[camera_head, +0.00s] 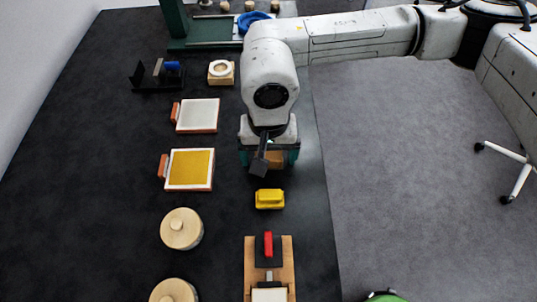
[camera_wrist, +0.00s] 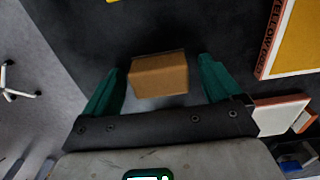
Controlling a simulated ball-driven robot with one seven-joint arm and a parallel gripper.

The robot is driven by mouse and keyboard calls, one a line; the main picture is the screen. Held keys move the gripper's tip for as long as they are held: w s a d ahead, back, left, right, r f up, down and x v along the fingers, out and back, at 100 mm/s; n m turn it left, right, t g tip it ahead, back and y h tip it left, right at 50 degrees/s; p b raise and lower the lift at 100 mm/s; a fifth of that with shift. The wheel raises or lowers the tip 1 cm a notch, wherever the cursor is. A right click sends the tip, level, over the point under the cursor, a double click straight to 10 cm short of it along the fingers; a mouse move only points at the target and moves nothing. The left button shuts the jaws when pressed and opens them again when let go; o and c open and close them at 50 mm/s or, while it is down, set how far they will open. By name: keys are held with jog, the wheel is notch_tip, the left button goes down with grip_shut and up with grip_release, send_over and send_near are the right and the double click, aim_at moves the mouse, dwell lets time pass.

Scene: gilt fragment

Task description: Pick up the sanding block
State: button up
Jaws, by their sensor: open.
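A brown block (camera_wrist: 158,76), which looks like the sanding block, lies on the dark table top. In the wrist view it sits between the two teal fingers of my gripper (camera_wrist: 161,66), with a gap on each side. My gripper is open and points down over it. In the head view my gripper (camera_head: 268,158) hides most of the brown block (camera_head: 274,158). I cannot tell how far the fingertips are above the table.
A yellow block (camera_head: 270,199) lies just in front of my gripper. A wooden board (camera_head: 284,258) with a red-handled tool is nearer. Left stand a yellow screen frame (camera_head: 190,169), a white one (camera_head: 197,115) and round wooden lids (camera_head: 181,228). The table's right edge is close.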

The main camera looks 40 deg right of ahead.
aim_at(270, 153)
jog(key=c, duration=1)
jog(key=shift+c, duration=0.2)
jog(key=shift+r, duration=0.1)
jog(key=shift+r, duration=0.45)
notch_tip(270, 153, up, 2)
jog(key=shift+d+r, duration=0.1)
jog(key=shift+r, duration=0.1)
jog(key=s+d+r+b, duration=0.2)
jog(key=s+d+r, duration=0.7)
jog(key=d, duration=0.1)
jog(key=shift+s+r, duration=0.3)
jog(key=shift+s, duration=0.05)
